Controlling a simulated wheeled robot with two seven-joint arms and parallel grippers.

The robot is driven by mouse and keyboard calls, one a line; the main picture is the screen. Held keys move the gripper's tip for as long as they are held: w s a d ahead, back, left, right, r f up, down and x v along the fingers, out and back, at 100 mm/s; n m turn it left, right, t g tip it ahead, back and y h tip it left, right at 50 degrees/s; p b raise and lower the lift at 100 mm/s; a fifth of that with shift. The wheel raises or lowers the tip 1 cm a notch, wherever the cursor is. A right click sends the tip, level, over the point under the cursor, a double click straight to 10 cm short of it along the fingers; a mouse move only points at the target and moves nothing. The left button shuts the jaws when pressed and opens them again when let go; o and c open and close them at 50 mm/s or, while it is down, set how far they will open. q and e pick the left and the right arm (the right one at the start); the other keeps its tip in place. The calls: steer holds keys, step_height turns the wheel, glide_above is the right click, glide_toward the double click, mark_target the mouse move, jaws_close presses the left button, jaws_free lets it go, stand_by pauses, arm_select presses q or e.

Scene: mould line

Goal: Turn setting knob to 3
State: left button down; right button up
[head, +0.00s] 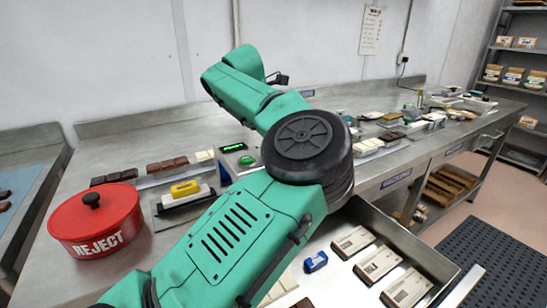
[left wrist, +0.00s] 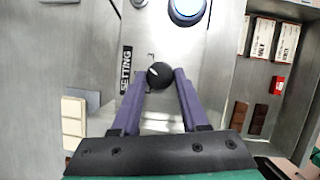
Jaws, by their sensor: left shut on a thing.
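The setting knob (left wrist: 160,76) is a round black knob with a white pointer mark on a light metal panel, next to the word SETTING (left wrist: 126,70). The pointer faces the upper left in the left wrist view. A small mark sits above the knob, too small to read. My left gripper (left wrist: 161,80) has its two purple fingers on either side of the knob and is shut on it. In the head view my green left arm hides the knob and the gripper. My right gripper is not in view.
A round blue-lit button (left wrist: 187,10) is above the knob. In the head view, a red REJECT tin (head: 97,222), a yellow block (head: 185,188) and chocolate bars (head: 167,165) stand left of my arm.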

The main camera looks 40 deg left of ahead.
arm_select(q)
steer(key=m+h+b, duration=0.1)
steer(key=m, duration=0.1)
steer(key=shift+a+f+m, duration=0.1)
steer(key=shift+f+m, duration=0.05)
steer(key=shift+m, duration=0.25)
steer(key=shift+w+m+g+h+b, duration=0.1)
steer(key=shift+m+g+h+b, duration=0.3)
steer(key=shift+m, duration=0.8)
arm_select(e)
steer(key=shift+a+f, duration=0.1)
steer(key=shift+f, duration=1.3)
arm_select(q)
steer(key=shift+c, duration=2.1)
jaws_free()
steer(key=shift+w, duration=0.1)
steer(key=shift+r, duration=0.2)
steer(key=p+v, duration=0.4)
steer(key=v, duration=1)
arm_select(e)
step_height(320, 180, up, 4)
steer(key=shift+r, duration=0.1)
arm_select(q)
steer(key=shift+a+r, duration=0.1)
steer(key=shift+a, duration=0.1)
